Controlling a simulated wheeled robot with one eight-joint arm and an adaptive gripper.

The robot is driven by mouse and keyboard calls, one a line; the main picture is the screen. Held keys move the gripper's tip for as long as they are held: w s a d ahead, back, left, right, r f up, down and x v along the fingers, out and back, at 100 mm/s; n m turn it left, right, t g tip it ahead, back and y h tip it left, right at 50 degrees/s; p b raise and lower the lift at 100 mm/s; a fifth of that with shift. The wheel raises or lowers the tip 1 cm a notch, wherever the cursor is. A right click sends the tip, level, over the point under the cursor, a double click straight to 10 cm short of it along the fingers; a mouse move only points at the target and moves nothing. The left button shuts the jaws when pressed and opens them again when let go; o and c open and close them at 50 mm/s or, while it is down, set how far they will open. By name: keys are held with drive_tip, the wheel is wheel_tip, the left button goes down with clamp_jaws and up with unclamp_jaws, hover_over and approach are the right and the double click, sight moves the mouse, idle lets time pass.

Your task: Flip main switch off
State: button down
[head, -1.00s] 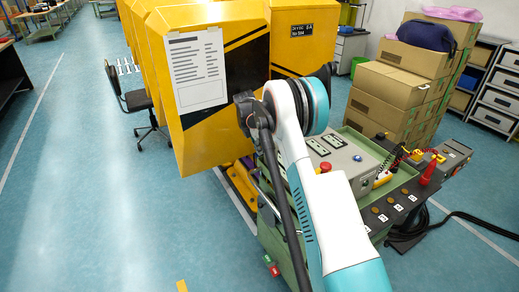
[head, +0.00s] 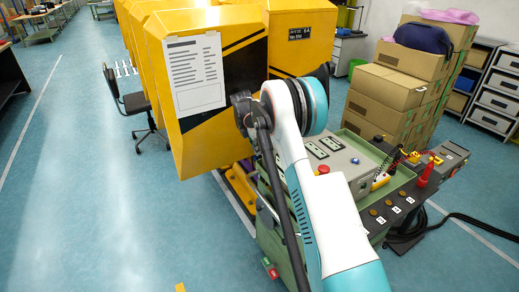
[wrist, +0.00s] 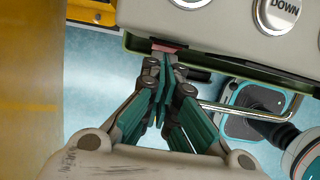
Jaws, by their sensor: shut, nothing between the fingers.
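My gripper (wrist: 166,62) is shut in the wrist view. Its teal fingers are together, with their tips at the lower edge of a pale control box (wrist: 215,28). A small red part (wrist: 167,46) shows just beyond the fingertips. It is partly hidden by them, and I cannot tell whether they touch it or whether it is the main switch. In the head view the grey control box (head: 337,155) sits on the green console, with a red mushroom button (head: 323,169) on top. My arm hides the gripper there.
Yellow cabinets (head: 205,100) stand to the left of the console, close to my arm. Stacked cardboard boxes (head: 387,88) are behind it. A red handle (head: 427,169) rises at the right. A silver "DOWN" button (wrist: 280,14) is on the box.

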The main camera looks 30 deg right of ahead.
drive_tip(key=a+p+v, duration=0.1)
drive_tip(key=p+v, duration=0.2)
drive_tip(key=v, duration=0.8)
drive_tip(key=shift+a, duration=0.4)
drive_tip(key=shift+f, duration=0.1)
